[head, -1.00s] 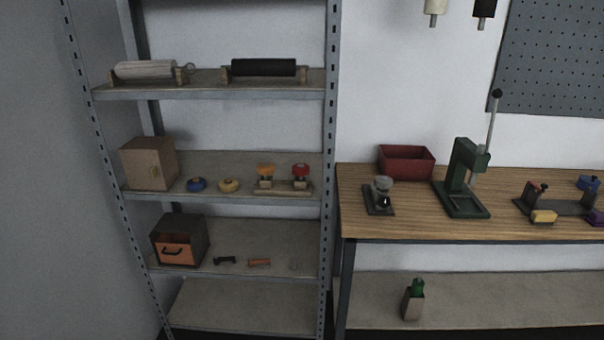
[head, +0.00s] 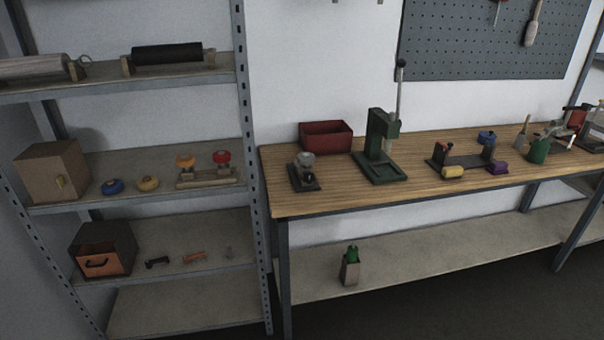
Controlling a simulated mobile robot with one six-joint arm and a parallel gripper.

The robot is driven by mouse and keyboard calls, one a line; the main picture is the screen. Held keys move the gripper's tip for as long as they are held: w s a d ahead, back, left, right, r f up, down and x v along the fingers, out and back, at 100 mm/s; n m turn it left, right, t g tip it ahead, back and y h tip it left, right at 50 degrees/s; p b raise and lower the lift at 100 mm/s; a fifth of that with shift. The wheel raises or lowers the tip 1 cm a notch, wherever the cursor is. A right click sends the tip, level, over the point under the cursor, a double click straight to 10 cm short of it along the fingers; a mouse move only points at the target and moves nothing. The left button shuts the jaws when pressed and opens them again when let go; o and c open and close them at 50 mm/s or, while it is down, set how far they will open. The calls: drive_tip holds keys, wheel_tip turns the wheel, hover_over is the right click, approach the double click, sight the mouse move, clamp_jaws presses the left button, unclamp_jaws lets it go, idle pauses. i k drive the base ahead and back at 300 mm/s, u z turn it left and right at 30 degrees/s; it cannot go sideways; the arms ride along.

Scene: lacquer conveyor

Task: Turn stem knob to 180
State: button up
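On the middle shelf of the metal rack, a wooden block (head: 207,182) carries an orange knob (head: 185,160) and a red knob (head: 221,157), both raised on short stems. A blue round knob-like piece (head: 112,187) and a yellow one (head: 147,183) lie beside it on the same shelf. Which of these is the stem knob I cannot tell, and no angle marks are readable at this distance. My gripper is not in view.
A wooden workbench (head: 330,202) stands to the right, with a red bin (head: 326,136), a green lever press (head: 380,145) and small fixtures on it. A wooden box (head: 54,172) and an orange-fronted box (head: 103,250) stand on the rack. Dark floor (head: 440,300) shows clear at lower right.

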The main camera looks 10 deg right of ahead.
sight(308, 177)
drive_tip(key=k, duration=1.3)
drive_tip(key=u, duration=0.4)
drive_tip(key=i, duration=0.65)
drive_tip(key=u, duration=0.7)
drive_tip(key=i, duration=1.05)
drive_tip(key=u, duration=0.1)
